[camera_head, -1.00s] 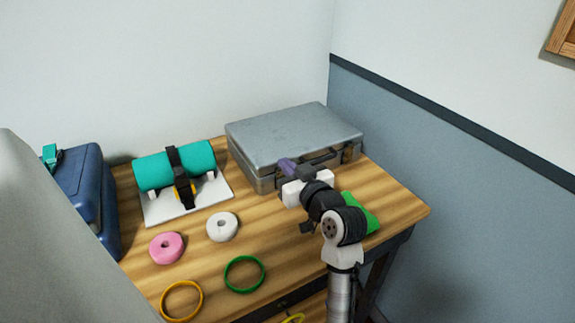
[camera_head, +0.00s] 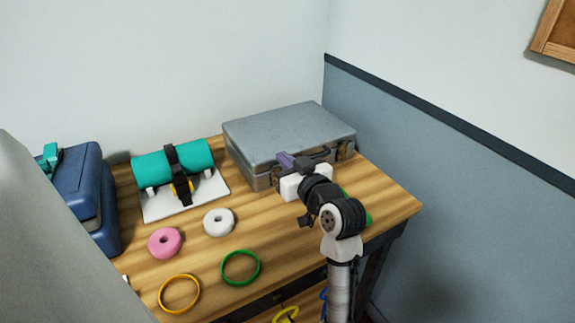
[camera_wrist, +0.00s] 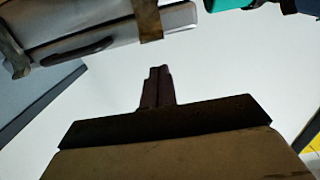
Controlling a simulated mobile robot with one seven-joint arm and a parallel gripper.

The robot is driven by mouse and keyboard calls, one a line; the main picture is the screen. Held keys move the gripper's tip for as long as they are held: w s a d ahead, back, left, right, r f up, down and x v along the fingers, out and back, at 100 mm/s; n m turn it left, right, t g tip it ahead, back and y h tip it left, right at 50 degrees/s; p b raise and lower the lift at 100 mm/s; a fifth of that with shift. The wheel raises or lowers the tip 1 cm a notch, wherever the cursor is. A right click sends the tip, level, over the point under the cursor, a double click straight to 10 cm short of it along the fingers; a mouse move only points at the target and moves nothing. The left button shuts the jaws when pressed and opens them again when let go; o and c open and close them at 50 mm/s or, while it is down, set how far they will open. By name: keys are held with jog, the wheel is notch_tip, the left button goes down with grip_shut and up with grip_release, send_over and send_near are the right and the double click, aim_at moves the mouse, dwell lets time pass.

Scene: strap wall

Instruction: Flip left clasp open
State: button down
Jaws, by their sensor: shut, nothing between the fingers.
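A grey metal case (camera_head: 285,132) lies closed on the table, its front side facing me. The left clasp (camera_head: 276,176) is largely hidden behind my gripper in the head view. In the wrist view a brass clasp (camera_wrist: 148,20) shows on the case edge, and it looks flat against the case. The right clasp (camera_head: 344,150) also shows, as does the dark handle (camera_wrist: 78,52). My gripper (camera_head: 286,160) is shut and empty at the case's front left. Its fingertips (camera_wrist: 158,74) appear apart from the clasp in the wrist view.
A teal roll (camera_head: 172,163) with a black strap is left of the case. A blue box (camera_head: 78,195) stands farther left. Pink (camera_head: 164,243) and white (camera_head: 219,222) rings and thin hoops (camera_head: 241,268) lie in front. A wall bounds the right side.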

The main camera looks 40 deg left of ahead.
jog(key=f+b+v, duration=0.1)
jog(key=b+v, duration=0.3)
jog(key=v, duration=0.5)
jog(key=shift+d+f, duration=0.35)
jog(key=shift+f, duration=0.05)
jog(key=shift+s, duration=0.15)
jog(key=a+r+p, duration=0.1)
jog(key=w+a+r+p, duration=0.1)
jog(key=r, duration=0.1)
jog(key=shift+w+a+r+p, duration=0.2)
jog(key=shift+a+r+p, duration=0.05)
jog(key=shift+a+p, duration=0.15)
